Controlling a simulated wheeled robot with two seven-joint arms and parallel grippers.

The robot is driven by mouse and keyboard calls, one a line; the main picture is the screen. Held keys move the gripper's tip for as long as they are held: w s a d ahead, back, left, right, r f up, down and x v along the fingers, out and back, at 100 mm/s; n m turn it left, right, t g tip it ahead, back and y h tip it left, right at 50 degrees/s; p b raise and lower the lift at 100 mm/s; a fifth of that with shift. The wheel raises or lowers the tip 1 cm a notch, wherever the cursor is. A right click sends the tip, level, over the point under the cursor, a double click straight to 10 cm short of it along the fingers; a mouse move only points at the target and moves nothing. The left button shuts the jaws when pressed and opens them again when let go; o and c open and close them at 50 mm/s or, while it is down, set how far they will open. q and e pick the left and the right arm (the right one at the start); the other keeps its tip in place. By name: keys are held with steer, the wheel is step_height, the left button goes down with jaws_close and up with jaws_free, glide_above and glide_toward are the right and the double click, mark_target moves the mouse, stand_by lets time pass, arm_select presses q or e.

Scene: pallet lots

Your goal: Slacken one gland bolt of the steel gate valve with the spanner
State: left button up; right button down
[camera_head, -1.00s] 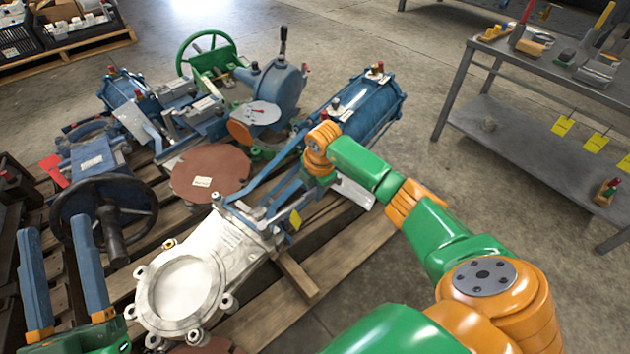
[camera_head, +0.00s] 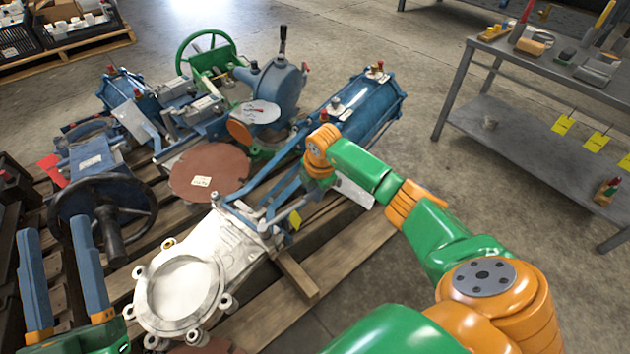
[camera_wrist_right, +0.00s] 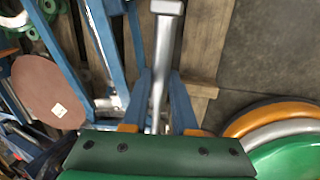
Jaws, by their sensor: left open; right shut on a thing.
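The steel gate valve has a pale body (camera_head: 180,285) with a round bore at the lower centre of the head view. Its blue yoke arms run up and right to a blue cylinder (camera_head: 365,110). My right gripper (camera_head: 285,208) is beside the yoke, near the gland. In the wrist view my right gripper (camera_wrist_right: 160,85) is shut on the grey spanner (camera_wrist_right: 160,48), whose head is at the top edge. I cannot tell whether the spanner touches a gland bolt; the bolts are too small or hidden. My left gripper (camera_head: 56,228) is open and empty at the lower left.
A dark handwheel (camera_head: 135,212) stands close to my left gripper. A rust-brown disc (camera_head: 210,170), a green handwheel valve (camera_head: 205,55) and other blue valves crowd the pallet (camera_head: 350,245). A grey workbench (camera_head: 505,120) stands right; floor between is clear.

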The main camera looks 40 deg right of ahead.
steer(key=shift+f+b, duration=0.35)
steer(key=shift+f, duration=0.2)
steer(key=shift+w, duration=0.1)
steer(key=shift+w+n+b, duration=0.5)
steer(key=shift+w+b, duration=0.05)
steer(key=shift+b, duration=0.5)
steer(key=shift+w, duration=0.15)
steer(key=shift+w+a+n+y+b, duration=0.1)
steer(key=shift+w+n+y+b, duration=0.2)
steer(key=shift+w+n+b, duration=0.7)
steer(key=shift+s+r+m+b, duration=0.1)
steer(key=shift+s+m+b, duration=0.15)
steer(key=shift+m+b, duration=0.1)
steer(key=shift+w+a+n+b, duration=0.2)
steer(key=shift+w+n+b, duration=0.35)
steer(key=shift+b, duration=0.7)
steer(key=shift+w, duration=0.25)
